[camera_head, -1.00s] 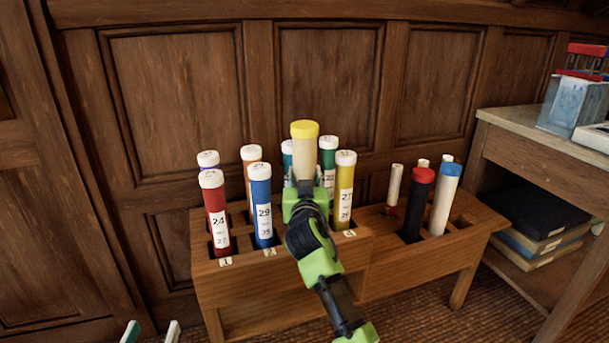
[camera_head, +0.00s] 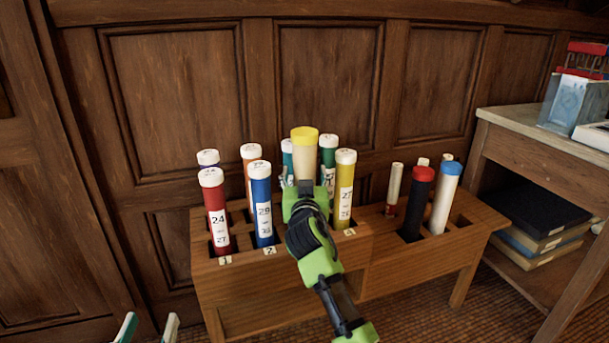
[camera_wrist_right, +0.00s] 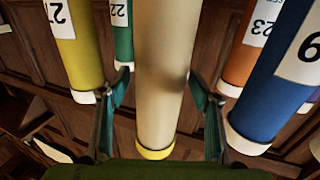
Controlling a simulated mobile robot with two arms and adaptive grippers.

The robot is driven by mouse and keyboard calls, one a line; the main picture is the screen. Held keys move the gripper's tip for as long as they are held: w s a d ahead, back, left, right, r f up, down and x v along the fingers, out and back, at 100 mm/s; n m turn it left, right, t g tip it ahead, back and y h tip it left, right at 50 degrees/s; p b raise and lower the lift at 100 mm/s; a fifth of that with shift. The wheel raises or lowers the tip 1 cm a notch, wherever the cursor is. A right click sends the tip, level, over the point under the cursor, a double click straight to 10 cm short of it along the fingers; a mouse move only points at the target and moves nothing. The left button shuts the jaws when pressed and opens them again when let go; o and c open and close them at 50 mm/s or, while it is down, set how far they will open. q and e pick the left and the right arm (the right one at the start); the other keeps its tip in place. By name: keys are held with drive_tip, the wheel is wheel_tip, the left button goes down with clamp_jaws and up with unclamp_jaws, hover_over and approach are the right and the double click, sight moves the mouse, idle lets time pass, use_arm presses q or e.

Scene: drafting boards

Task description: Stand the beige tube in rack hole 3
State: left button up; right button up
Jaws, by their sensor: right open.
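The beige tube (camera_head: 305,155) with a yellow cap stands upright in the front row of the wooden rack (camera_head: 345,275), between the blue tube (camera_head: 262,210) and the yellow tube (camera_head: 344,195). Its lower end and the hole under it are hidden behind my right gripper (camera_head: 305,190). The right wrist view shows the beige tube (camera_wrist_right: 162,75) between the two spread fingers of my right gripper (camera_wrist_right: 162,120), with gaps on both sides. My left gripper (camera_head: 147,328) shows only its two fingertips, apart and empty, at the lower left edge.
A red tube (camera_head: 216,215) stands by label 1, with other tubes behind. The rack's right part holds a black tube with a red cap (camera_head: 417,205) and a white tube with a blue cap (camera_head: 444,200). A side table (camera_head: 505,120) stands at the right.

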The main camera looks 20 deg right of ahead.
drive_tip(key=v, duration=1.2)
idle(0.4)
